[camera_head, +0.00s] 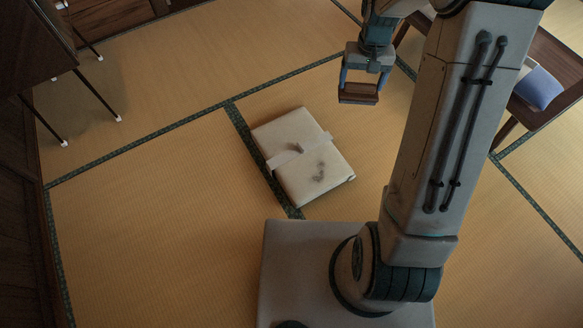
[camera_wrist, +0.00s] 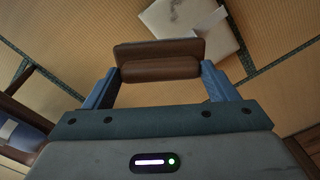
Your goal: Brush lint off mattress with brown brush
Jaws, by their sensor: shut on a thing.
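The mattress (camera_head: 283,133) is a pale, folded pad with a white strap around it, lying on the tatami left of my gripper in the head view. Dark grey lint (camera_head: 318,171) shows on its top near the lower right, with a fainter dark patch nearer the strap. The mattress also shows at the top of the wrist view (camera_wrist: 205,45), partly cut off. My gripper (camera_head: 360,88) is shut on the brown brush (camera_head: 358,97), held in the air to the right of the mattress and apart from it. The brush spans between the two fingers in the wrist view (camera_wrist: 158,68).
A dark wooden piece of furniture with thin legs (camera_head: 84,84) stands at the upper left. A wooden seat (camera_head: 552,58) with a blue-grey cushion (camera_head: 539,88) is at the right. The tatami around the mattress is clear.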

